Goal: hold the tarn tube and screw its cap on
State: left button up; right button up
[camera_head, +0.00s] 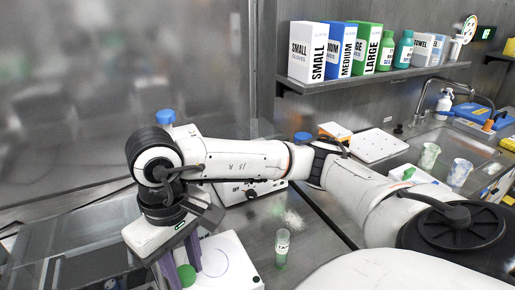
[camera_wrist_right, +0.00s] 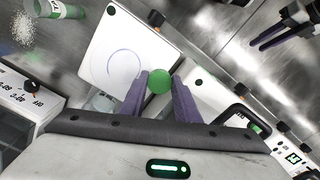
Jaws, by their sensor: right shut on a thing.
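The tarn tube (camera_head: 282,250) is a clear greenish tube with a white label, standing on the bench right of my right gripper. It also shows at the top left of the right wrist view (camera_wrist_right: 62,9). My right gripper (camera_head: 186,276) reaches down at the lower left of the head view. In the right wrist view its purple fingers (camera_wrist_right: 158,92) are shut on a round green cap (camera_wrist_right: 159,80), apart from the tube. My left gripper (camera_wrist_right: 262,40) shows only in the right wrist view, at the top right, with its two fingers apart and nothing between them.
A white device with a circle on top (camera_head: 236,268) lies below the right gripper. White powder (camera_head: 291,219) is spilled near the tube. A white instrument (camera_head: 250,191) stands behind my right arm. Patterned cups (camera_head: 460,172) stand at the right. A shelf (camera_head: 370,76) holds glove boxes.

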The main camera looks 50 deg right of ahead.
aim_at(282, 235)
jog(key=k, duration=1.65)
jog(key=z, duration=0.9)
jog(key=i, duration=1)
